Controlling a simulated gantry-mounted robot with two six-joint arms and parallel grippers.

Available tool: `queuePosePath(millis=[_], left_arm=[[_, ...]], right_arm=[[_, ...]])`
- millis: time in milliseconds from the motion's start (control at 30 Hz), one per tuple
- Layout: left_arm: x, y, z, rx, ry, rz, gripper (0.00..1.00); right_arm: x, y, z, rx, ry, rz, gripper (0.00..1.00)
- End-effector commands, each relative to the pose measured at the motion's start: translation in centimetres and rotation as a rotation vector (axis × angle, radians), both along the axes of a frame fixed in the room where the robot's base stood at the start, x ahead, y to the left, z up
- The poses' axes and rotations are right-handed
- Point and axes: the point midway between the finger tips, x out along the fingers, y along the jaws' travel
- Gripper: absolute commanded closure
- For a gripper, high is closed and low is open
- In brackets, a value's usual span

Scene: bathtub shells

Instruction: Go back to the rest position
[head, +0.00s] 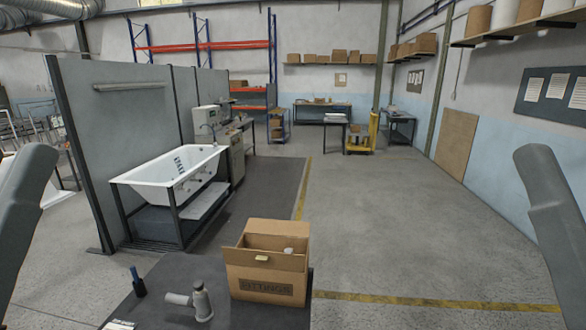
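Two grey arm links of mine stand at the left and right edges of the head view. Neither gripper shows in this view, so I cannot see whether they are open or shut. A white bathtub shell (158,172) sits in a dark metal frame (178,222) at the left middle, against a grey partition. Small dark fittings show on its inside and outer wall.
An open cardboard box (266,282) marked FITTINGS stands on a dark surface in front. A grey partition (125,130) stands behind the tub. The concrete floor (400,230) at right is clear.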

Motion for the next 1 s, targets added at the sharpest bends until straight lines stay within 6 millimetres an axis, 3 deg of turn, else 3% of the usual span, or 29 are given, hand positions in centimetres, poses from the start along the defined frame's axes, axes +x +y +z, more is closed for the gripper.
queuePosePath(millis=[33,100,300,400,533,800,900,1000], left_arm=[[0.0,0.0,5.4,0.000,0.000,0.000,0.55],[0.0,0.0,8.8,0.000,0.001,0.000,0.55],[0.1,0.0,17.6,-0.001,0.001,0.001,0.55],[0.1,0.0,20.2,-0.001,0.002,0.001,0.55],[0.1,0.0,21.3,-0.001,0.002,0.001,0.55],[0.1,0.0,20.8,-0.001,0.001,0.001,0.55],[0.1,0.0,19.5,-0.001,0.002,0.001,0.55],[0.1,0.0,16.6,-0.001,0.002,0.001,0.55]], right_arm=[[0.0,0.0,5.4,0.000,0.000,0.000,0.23],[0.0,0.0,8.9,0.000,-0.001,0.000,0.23],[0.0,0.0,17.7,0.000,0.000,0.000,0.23],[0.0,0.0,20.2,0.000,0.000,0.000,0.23],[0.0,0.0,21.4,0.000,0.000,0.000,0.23],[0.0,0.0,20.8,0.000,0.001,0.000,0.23],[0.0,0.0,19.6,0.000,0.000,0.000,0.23],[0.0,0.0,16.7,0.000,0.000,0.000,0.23]])
